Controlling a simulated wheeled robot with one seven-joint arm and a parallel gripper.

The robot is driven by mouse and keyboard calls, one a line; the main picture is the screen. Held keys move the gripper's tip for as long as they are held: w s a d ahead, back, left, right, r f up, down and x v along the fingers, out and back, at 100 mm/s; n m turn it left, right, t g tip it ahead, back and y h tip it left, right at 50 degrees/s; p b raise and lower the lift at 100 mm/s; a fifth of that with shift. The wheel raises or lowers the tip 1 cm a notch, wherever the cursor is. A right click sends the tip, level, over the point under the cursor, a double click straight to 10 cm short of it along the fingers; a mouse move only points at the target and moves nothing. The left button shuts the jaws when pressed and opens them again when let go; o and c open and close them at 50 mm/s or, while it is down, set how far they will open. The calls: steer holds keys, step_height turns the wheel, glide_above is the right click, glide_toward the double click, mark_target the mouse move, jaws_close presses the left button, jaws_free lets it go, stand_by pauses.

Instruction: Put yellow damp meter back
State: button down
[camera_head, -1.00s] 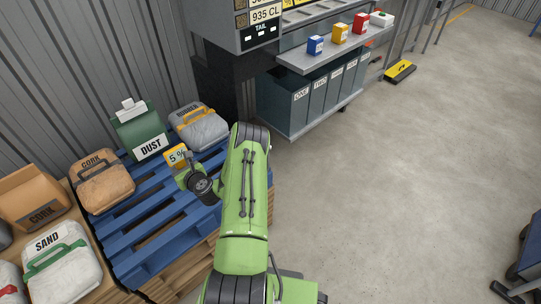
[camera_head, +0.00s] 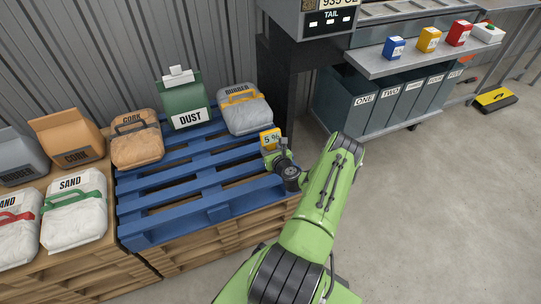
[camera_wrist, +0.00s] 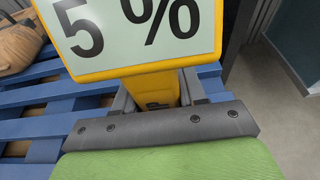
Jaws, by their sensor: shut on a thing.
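The yellow damp meter (camera_head: 270,137) has a pale display reading "5 %". My gripper (camera_head: 279,154) is shut on it and holds it up near the right end of the blue pallet. In the wrist view the meter's display (camera_wrist: 140,28) fills the top, and its yellow stem sits between the fingers of my gripper (camera_wrist: 160,92). The fingertips are partly hidden by the meter.
The blue pallet (camera_head: 200,186) has a bare middle; a rubber bag (camera_head: 245,110), a green dust bag (camera_head: 186,105) and a cork bag (camera_head: 137,145) stand along its back and left. A grey shelf (camera_head: 400,62) at upper right holds small coloured boxes above grey bins (camera_head: 357,100).

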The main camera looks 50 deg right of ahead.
step_height(320, 180, down, 2)
steer(key=shift+f, duration=0.1)
steer(key=shift+f, duration=0.1)
steer(key=c, duration=0.6)
jaws_free()
steer(key=shift+c, duration=0.2)
